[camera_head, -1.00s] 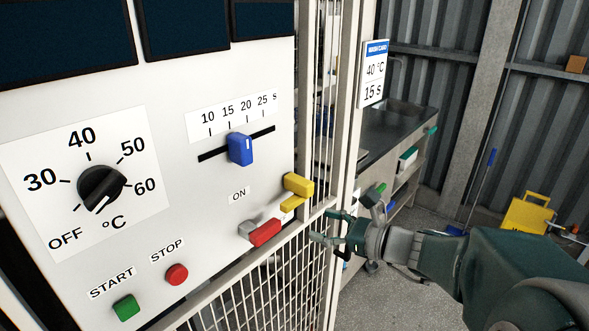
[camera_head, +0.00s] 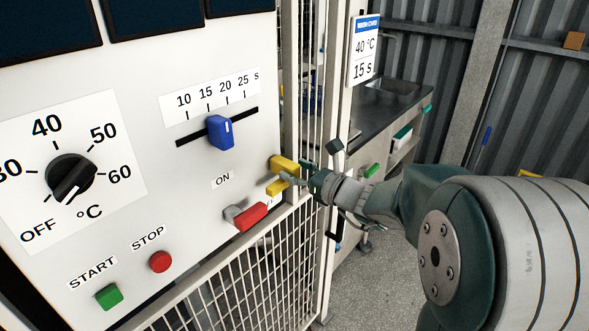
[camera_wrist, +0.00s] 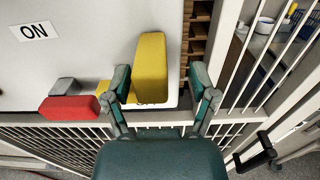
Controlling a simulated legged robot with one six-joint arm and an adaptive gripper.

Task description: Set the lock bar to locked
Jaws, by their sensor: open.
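The yellow bar (camera_head: 283,163), which seems to be the lock bar, sits at the right edge of the white panel (camera_head: 120,195), beside the mesh gate. In the wrist view the yellow bar (camera_wrist: 151,62) stands out toward me, with a smaller yellow part at its lower left. A label behind it is mostly hidden, so its wording cannot be read. My gripper (camera_head: 300,178) is open close to the bar. In the wrist view my gripper (camera_wrist: 161,78) has one finger on each side of the bar, with gaps visible; I cannot tell whether it touches.
A red lever (camera_head: 249,216) with the ON label lies just left of and below the bar. A blue slider (camera_head: 220,132), black dial (camera_head: 71,178), red stop button (camera_head: 160,261) and green start button (camera_head: 109,296) are farther left. The mesh gate (camera_head: 270,265) is below.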

